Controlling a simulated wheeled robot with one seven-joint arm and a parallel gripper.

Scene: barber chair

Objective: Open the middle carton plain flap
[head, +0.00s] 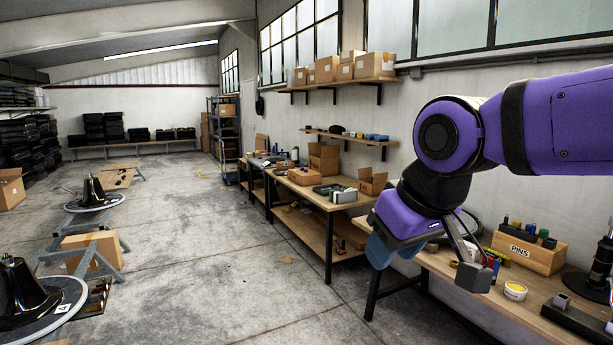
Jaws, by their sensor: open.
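Several cartons are in view, and I cannot tell for certain which one is the middle carton or which flap is plain. An open carton (372,183) with raised flaps stands at the near end of the middle workbench. A taller open carton (323,158) stands further back on that bench. A brown carton (92,252) is on the floor at left, partly behind a trestle. My gripper (478,268) hangs at right, in front of the near bench, apart from all the cartons. Its jaws are open and hold nothing that I see.
A row of cartons (345,70) sits on the upper wall shelf. The near bench (513,303) carries a wooden PINS box (528,252) and a tape roll (515,291). Black bell-shaped stands (22,290) are at left. The concrete floor (215,240) between is mostly clear.

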